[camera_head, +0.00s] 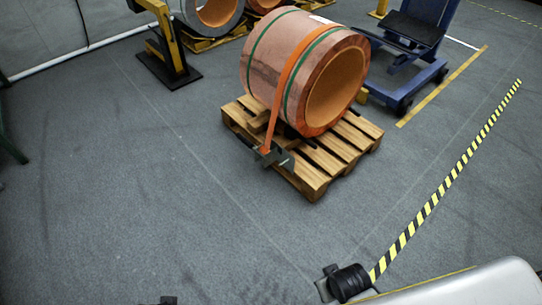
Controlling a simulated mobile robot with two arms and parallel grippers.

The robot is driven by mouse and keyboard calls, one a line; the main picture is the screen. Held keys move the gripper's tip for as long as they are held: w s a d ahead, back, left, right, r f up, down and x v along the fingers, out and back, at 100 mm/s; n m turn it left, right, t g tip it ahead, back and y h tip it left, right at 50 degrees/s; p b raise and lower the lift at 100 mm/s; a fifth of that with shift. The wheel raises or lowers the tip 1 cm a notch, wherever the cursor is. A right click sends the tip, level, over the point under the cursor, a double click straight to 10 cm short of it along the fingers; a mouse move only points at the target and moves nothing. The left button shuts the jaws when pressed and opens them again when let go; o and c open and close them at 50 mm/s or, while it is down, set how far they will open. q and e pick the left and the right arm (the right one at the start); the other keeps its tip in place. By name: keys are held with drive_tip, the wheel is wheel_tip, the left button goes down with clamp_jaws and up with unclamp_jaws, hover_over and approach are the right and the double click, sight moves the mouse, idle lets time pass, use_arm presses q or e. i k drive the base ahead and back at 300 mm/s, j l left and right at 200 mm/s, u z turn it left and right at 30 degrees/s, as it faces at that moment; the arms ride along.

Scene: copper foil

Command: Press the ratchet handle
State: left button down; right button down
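The ratchet (274,157) is a small dark grey-green metal piece at the lower end of an orange strap (275,115). It hangs at the near left edge of the wooden pallet (318,178). Its handle is too small to tell apart clearly. The strap runs over a large copper foil coil (262,72) lying on its side on the pallet. My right gripper (325,284) is at the bottom, low and well away from the ratchet; its fingers are hard to make out. Only a dark tip of what seems to be my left gripper (167,300) shows at the bottom edge.
A blue wheeled lift (405,75) stands behind the pallet to the right. A yellow post (168,45) on a dark base and other coils (214,12) stand at the back. Yellow-black tape (440,185) marks the floor at right. The grey floor before the pallet is clear.

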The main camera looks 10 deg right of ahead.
sight(246, 141)
drive_tip(key=i+j+z, duration=0.2)
drive_tip(key=i, duration=1.35)
drive_tip(key=i+l, duration=0.05)
drive_tip(key=l, duration=0.05)
